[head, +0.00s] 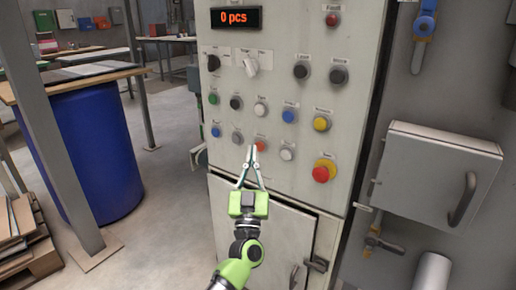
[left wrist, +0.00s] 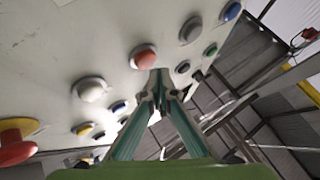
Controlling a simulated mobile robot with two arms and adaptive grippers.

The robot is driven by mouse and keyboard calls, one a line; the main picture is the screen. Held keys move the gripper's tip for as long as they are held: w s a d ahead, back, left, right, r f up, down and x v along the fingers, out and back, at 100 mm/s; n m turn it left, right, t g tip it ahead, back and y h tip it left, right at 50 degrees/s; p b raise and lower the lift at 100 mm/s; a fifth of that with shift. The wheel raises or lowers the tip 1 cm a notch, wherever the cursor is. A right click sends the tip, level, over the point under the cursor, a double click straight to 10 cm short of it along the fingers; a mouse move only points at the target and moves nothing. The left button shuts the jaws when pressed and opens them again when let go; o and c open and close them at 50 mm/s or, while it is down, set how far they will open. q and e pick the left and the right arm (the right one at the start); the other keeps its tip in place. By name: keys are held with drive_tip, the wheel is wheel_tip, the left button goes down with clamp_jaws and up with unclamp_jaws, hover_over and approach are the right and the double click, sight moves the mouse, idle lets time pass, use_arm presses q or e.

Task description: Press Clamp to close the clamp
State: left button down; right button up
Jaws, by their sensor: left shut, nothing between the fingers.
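The control panel (head: 290,75) is a pale cabinet front with several coloured push buttons. Their small labels are too blurred to tell which one is Clamp. My left gripper (head: 252,150) is shut and empty, pointing up in front of the lower button row. Its tips are just left of an orange-red button (head: 261,146) and partly overlap it. In the left wrist view the closed fingertips (left wrist: 159,76) are near the same orange-red button (left wrist: 144,58); whether they touch the panel I cannot tell. A white button (head: 287,154) is to its right and a grey one (head: 237,138) to its left. My right gripper is not in view.
A red emergency stop (head: 322,172) on a yellow base is at the lower right of the panel. A display (head: 236,17) reads "0 pcs". A grey box (head: 437,165) with a handle stands out at the right. A blue barrel (head: 85,150) is at the left.

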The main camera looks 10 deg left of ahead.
use_arm(q)
drive_tip(key=shift+w, duration=0.1)
idle(0.5)
drive_tip(key=shift+w+d, duration=0.15)
drive_tip(key=shift+w, duration=0.2)
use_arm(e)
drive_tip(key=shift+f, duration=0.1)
use_arm(q)
drive_tip(key=shift+w+d, duration=0.1)
drive_tip(key=shift+w, duration=0.15)
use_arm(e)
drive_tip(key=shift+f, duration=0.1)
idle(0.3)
use_arm(q)
drive_tip(key=shift+s+r, duration=0.1)
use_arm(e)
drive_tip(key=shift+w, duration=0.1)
use_arm(q)
drive_tip(key=shift+s+a+p, duration=0.25)
drive_tip(key=shift+s+p, duration=0.35)
drive_tip(key=shift+s, duration=0.05)
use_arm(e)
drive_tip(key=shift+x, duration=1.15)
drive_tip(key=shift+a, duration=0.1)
